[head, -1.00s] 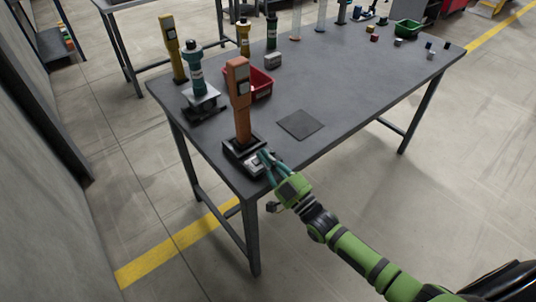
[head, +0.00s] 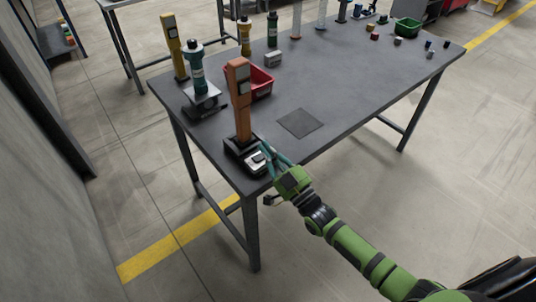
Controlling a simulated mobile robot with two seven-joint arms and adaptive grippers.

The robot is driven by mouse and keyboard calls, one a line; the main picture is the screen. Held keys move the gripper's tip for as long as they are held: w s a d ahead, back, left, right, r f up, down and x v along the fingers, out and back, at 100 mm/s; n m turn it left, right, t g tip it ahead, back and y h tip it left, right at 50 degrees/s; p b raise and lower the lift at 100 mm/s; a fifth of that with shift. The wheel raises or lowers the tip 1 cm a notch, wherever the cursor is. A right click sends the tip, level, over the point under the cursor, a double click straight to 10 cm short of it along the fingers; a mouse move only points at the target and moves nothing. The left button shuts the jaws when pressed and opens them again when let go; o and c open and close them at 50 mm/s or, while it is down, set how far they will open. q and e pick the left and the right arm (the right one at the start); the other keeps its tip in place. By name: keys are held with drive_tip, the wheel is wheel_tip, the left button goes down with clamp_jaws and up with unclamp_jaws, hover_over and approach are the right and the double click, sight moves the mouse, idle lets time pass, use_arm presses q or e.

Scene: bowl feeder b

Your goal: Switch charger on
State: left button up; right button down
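The charger (head: 232,147) is a dark base with a light front panel (head: 258,162) at the near left corner of the table. An upright orange tool (head: 240,112) stands in it. My green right gripper (head: 268,154) comes in from the lower right, with its teal fingertips at the right side of the charger's front panel. A gap seems to show between its fingers. I cannot tell whether a fingertip touches the panel, and the switch is too small to make out. My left gripper is not in view.
The grey table (head: 340,90) also holds a red bin (head: 262,83), a teal bottle-shaped device on a stand (head: 196,72), a yellow tool (head: 172,50), a dark square mat (head: 300,123) and a green bin (head: 408,27). The table's middle right is clear.

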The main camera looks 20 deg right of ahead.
use_arm(q)
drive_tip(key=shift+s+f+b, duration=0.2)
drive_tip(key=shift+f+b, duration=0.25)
drive_tip(key=shift+b, duration=0.6)
use_arm(e)
drive_tip(key=r+v, duration=0.1)
drive_tip(key=v, duration=0.8)
drive_tip(key=shift+s, duration=0.6)
drive_tip(key=shift+d, duration=0.1)
